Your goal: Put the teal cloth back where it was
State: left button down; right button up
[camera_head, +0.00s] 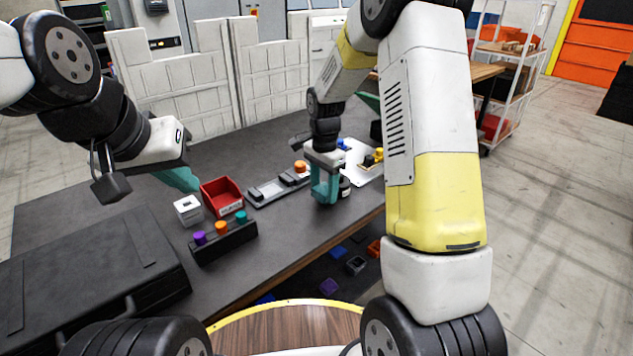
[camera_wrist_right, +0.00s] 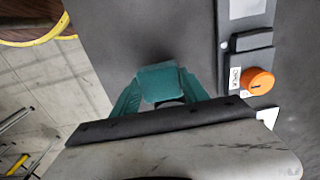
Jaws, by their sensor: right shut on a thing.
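My right gripper (camera_head: 325,196) has teal fingers and is low over the front right part of the dark table. In the right wrist view my right gripper (camera_wrist_right: 160,98) is shut on a flat teal piece that looks like the teal cloth (camera_wrist_right: 160,82). The cloth is close in colour to the fingers, so its outline is hard to make out in the head view. I cannot tell whether it touches the table. My left gripper (camera_head: 180,179) has teal fingers too and hangs above the left part of the table, behind a white block; its opening cannot be made out.
A red bin (camera_head: 222,196), white block (camera_head: 188,210) and dark rack with coloured knobs (camera_head: 224,240) stand left. A grey fixture (camera_head: 278,187) with an orange knob (camera_wrist_right: 257,81) lies beside my right gripper. A black case (camera_head: 85,275) fills the near left. Coloured blocks lie below the table's front edge.

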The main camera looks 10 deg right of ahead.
aim_at(324, 189)
jog(key=shift+f, duration=0.9)
jog(key=shift+f, duration=0.1)
jog(key=o, duration=1.3)
notch_tip(324, 189, up, 12)
jog(key=shift+f, duration=0.15)
jog(key=s+r+n+t, duration=0.2)
jog(key=s+r+n, duration=0.2)
jog(key=s, duration=0.4)
jog(key=s+d+r+n+t+y, duration=0.1)
jog(key=s+r+n, duration=0.3)
jog(key=s, duration=0.4)
jog(key=s+d+r+n+t+y, duration=0.1)
jog(key=s+r+n+t, duration=0.2)
jog(key=s, duration=0.6)
jog(key=shift+d+r+n, duration=0.25)
jog(key=shift+r+n, duration=0.15)
jog(key=shift+r, duration=0.25)
